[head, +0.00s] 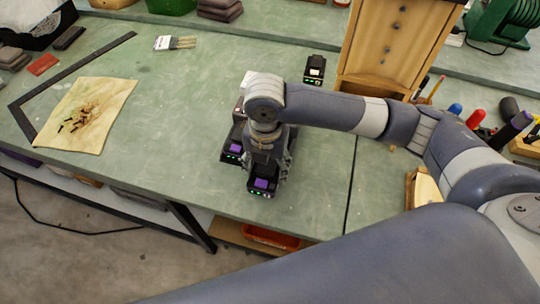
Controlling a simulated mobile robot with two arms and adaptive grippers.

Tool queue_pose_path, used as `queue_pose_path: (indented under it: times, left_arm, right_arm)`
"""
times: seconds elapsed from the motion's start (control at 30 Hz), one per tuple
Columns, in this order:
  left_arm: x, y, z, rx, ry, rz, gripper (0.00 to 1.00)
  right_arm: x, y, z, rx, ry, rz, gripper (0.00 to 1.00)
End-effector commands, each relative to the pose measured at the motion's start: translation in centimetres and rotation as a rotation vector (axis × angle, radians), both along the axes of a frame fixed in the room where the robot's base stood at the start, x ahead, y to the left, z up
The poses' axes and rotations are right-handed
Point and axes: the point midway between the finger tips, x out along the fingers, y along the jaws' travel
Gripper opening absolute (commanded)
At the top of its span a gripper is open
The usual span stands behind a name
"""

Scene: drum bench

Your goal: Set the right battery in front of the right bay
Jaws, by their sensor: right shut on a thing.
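My right gripper (266,158) points down over the bench and is shut on a black battery with a purple patch and small green lights (262,183). The gripper's wrist hides much of this spot, and I cannot tell whether the battery touches the bench. A second black battery with a purple patch and green lights (234,148) sits just to the left and a little farther back. Dark and pale parts of a device (239,107) show behind the wrist; its bays are hidden. My left gripper is not in view.
A black block with a pale top and green light (315,68) stands farther back, near a wooden drawer cabinet (395,45). A stained cloth (85,115) and a black angle bar (85,67) lie at left. The green bench top (175,150) is clear left of the batteries.

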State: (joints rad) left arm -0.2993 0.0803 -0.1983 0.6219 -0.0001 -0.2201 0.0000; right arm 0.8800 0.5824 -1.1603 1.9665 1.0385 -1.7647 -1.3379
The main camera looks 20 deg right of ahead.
Motion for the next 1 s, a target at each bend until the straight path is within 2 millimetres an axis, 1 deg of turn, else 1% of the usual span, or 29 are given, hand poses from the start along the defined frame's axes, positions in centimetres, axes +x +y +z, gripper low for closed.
queue_pose_path:
  times: [0.03,0.1,0.2,0.3,0.43,0.6,0.67,1.0]
  left_arm:
    - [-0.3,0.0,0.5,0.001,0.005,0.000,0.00]
    - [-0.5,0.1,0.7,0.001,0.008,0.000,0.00]
    - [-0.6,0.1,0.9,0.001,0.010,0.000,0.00]
    - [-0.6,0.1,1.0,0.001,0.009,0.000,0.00]
    - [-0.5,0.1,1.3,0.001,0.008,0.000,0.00]
    - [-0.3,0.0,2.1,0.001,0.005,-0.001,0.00]
    - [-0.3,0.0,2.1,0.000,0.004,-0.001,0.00]
    - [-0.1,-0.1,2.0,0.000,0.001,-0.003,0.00]
  right_arm:
    - [1.2,-0.6,0.2,-0.001,0.000,-0.005,0.20]
    - [2.4,-1.3,0.0,-0.001,0.000,-0.005,0.20]
    - [3.6,-1.8,-0.2,0.000,0.000,-0.002,0.20]
    - [4.2,-2.2,-0.3,0.000,0.000,-0.001,0.20]
    - [4.2,-2.2,-1.1,0.001,0.002,0.000,0.20]
    - [4.2,-2.2,-3.3,0.001,0.003,0.000,0.20]
    - [4.2,-2.2,-3.8,0.001,0.001,0.001,0.20]
    - [4.2,-2.2,-4.2,0.001,-0.001,0.001,0.20]
